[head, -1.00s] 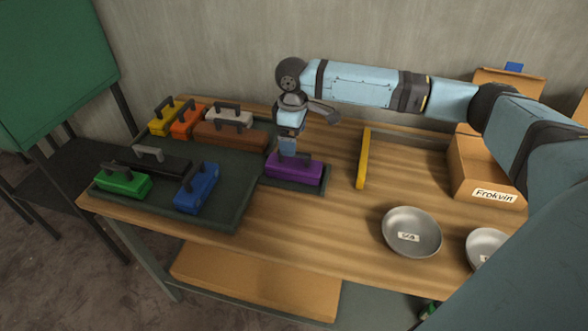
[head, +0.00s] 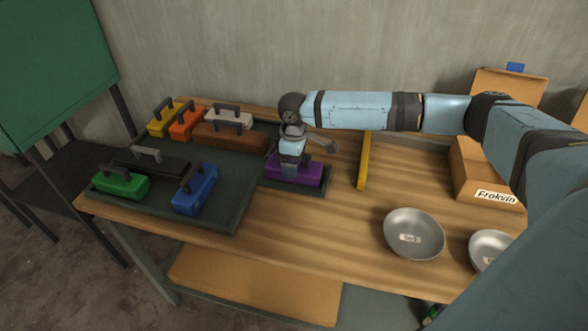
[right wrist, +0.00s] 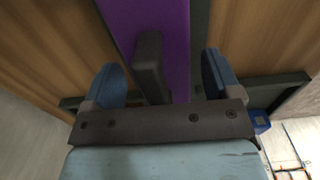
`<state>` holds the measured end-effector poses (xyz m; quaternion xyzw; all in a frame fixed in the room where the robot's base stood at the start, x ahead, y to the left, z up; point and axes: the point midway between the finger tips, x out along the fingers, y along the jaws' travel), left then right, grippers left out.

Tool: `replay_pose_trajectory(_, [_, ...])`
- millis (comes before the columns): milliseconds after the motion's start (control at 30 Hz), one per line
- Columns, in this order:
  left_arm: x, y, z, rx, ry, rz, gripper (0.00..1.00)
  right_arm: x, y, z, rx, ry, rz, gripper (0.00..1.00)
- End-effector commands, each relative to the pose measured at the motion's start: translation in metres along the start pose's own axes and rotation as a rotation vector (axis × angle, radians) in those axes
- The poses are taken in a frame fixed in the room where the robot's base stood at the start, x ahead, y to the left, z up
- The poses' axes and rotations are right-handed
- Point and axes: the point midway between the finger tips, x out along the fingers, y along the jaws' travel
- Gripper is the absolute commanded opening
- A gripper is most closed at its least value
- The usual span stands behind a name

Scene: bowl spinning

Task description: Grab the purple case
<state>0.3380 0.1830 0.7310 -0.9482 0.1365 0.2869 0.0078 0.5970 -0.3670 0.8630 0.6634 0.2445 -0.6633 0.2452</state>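The purple case (head: 296,172) sits on the small dark tray (head: 314,188) at the middle of the workbench. My right gripper (head: 290,172) is directly above it, pointing down. In the right wrist view the case (right wrist: 176,40) has a dark handle (right wrist: 150,66). The two blue fingers of my right gripper (right wrist: 162,82) stand open on either side of the handle, with a gap on each side. My left gripper is not in view.
A large dark tray (head: 237,215) on the left holds several cases, including a blue case (head: 196,190), a green case (head: 121,184) and a brown case (head: 228,136). A yellow bar (head: 363,162), a metal bowl (head: 413,233) and a cardboard box (head: 480,175) are to the right.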

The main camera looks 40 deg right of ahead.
Motion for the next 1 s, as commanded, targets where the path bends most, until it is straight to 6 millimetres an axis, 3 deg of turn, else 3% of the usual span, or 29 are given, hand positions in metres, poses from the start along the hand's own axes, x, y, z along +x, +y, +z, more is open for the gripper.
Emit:
replay_pose_trajectory(33, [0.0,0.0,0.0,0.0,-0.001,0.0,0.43,0.0,0.0,0.0,0.0,0.0,0.0,0.71])
replay_pose_trajectory(200, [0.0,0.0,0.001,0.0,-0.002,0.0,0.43,0.0,0.0,0.0,0.0,0.0,0.0,0.32])
replay_pose_trajectory(233, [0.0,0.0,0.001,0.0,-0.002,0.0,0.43,-0.001,0.0,0.0,0.0,0.001,0.0,0.28])
replay_pose_trajectory(500, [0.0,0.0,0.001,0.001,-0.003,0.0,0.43,-0.003,0.0,-0.001,0.0,0.001,0.0,0.28])
replay_pose_trajectory(667, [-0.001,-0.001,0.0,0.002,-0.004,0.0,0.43,-0.014,0.0,-0.001,-0.001,0.002,0.0,0.28])
replay_pose_trajectory(867, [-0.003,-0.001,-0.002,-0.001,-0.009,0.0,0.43,-0.052,0.0,-0.001,0.0,0.005,0.001,0.28])
replay_pose_trajectory(1000, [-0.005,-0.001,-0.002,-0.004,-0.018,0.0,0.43,-0.093,0.0,-0.001,0.0,0.005,0.002,0.28])
